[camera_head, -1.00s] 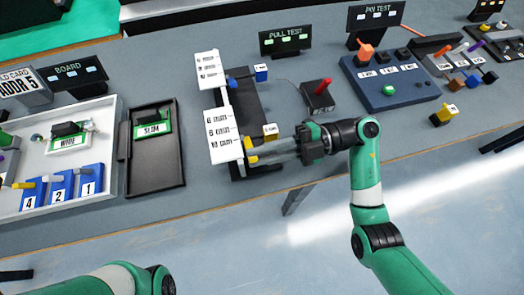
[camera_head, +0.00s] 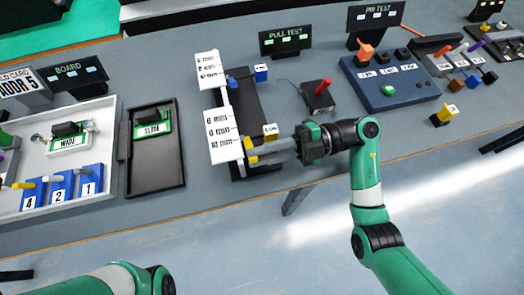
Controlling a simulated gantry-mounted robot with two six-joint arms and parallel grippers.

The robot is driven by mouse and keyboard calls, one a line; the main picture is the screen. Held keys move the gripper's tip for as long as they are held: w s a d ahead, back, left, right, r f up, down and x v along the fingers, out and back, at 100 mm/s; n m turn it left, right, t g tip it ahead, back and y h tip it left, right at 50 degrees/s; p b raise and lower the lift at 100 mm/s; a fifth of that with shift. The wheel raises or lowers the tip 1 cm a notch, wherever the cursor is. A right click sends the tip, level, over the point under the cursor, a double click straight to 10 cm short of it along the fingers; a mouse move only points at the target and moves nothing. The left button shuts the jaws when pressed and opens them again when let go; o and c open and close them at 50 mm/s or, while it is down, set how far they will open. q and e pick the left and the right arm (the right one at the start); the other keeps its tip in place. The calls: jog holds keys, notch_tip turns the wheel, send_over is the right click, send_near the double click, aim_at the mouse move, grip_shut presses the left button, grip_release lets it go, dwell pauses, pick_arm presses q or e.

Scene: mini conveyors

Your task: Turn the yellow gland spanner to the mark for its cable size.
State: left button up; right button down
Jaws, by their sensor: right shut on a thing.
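The yellow gland spanner (camera_head: 250,147) is at the front of a black stand, beside the lower white scale card (camera_head: 222,132), which carries several size marks in mm. My right gripper (camera_head: 290,145) comes in from the right and is shut on the yellow spanner. Its fingers cover part of the spanner, and I cannot tell exactly which mark it points to. A yellow tag (camera_head: 270,130) with small lettering stands just behind the fingers. My left arm shows only as a green link at the bottom left; its gripper is out of view.
A blue spanner and tag (camera_head: 261,72) sit at the back of the stand by the upper scale card (camera_head: 209,70). A red-lever box (camera_head: 318,97) is to the right. A black tray (camera_head: 156,155) and white tray (camera_head: 112,118) lie left.

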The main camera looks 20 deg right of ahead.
dwell(0.5)
jog(key=shift+w+r+m+p, duration=0.1)
jog(key=shift+r+m+p, duration=0.25)
jog(key=shift+p, duration=0.35)
jog(key=shift+w+d+r+m+p, duration=0.1)
jog(key=shift+w+r+m+p, duration=0.5)
jog(key=shift+m+p, duration=0.7)
jog(key=shift+w+d+r+m+p, duration=0.1)
jog(key=shift+w+r+m+p, duration=0.15)
jog(key=shift+w+m+p, duration=1)
jog(key=shift+w+r+m+p, duration=0.4)
jog(key=shift+m+p, duration=0.3)
jog(key=shift+p, duration=1.2)
jog(key=c, duration=0.8)
grip_release()
jog(key=shift+c, duration=0.2)
